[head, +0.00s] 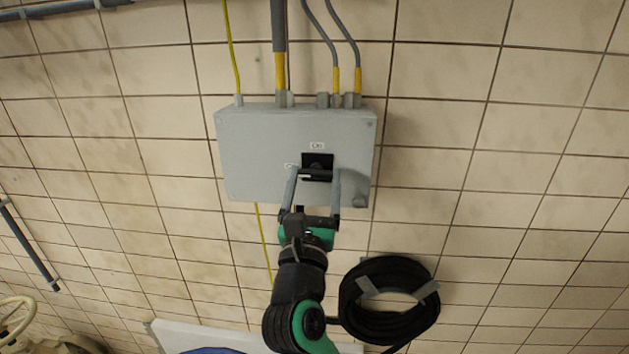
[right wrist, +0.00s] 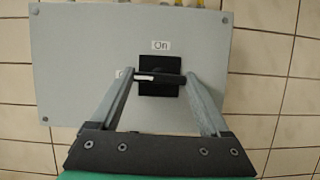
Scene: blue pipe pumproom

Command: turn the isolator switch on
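The isolator switch is a grey box (head: 240,150) on the tiled wall, with a black switch plate (head: 322,160) on its front. A label above the plate reads "On" in the right wrist view (right wrist: 161,45); a second label on the left is partly hidden by a finger. The switch handle (right wrist: 160,76) lies horizontally, its white mark toward the left label. My right gripper (head: 314,174) is open, its two fingers spread at either end of the handle; I cannot tell whether they touch it. My left gripper is not in view.
Grey conduits (head: 279,40) with yellow ends and thin cables enter the box top. A black coiled hose (head: 353,305) hangs on the wall below right. A handwheel (head: 15,318) stands at the lower left. The wall right of the box is clear.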

